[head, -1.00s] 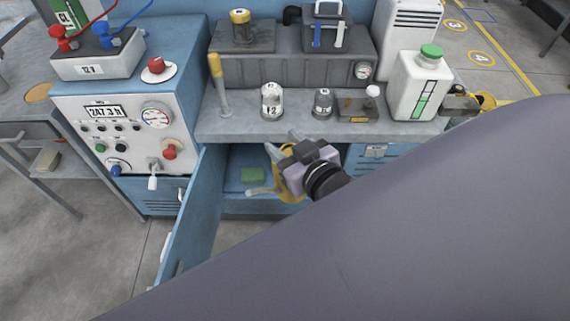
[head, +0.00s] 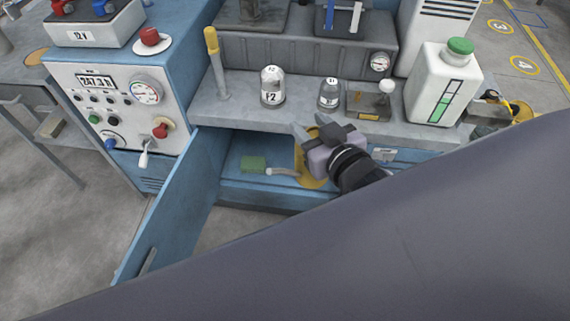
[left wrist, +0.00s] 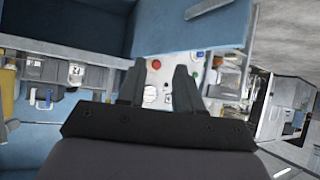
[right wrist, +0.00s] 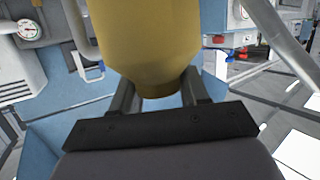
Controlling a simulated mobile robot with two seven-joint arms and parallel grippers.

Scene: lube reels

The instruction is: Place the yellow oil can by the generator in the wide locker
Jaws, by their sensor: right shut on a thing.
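The yellow oil can (head: 304,165) is in my right gripper (head: 313,128), in front of the open blue locker (head: 240,187) under the bench. Its pale spout points left across the opening. The gripper and my arm hide part of the can. In the right wrist view, the yellow can body (right wrist: 150,45) sits between the fingers. The locker's blue door (head: 178,205) stands swung open to the left. My left gripper (left wrist: 159,78) shows only in the left wrist view; its fingers are apart with nothing between them.
The bench (head: 225,112) above holds weights, a white bottle (head: 440,90) with a green cap and a gauge. A control cabinet (head: 100,112) stands left. My arm covers the lower right.

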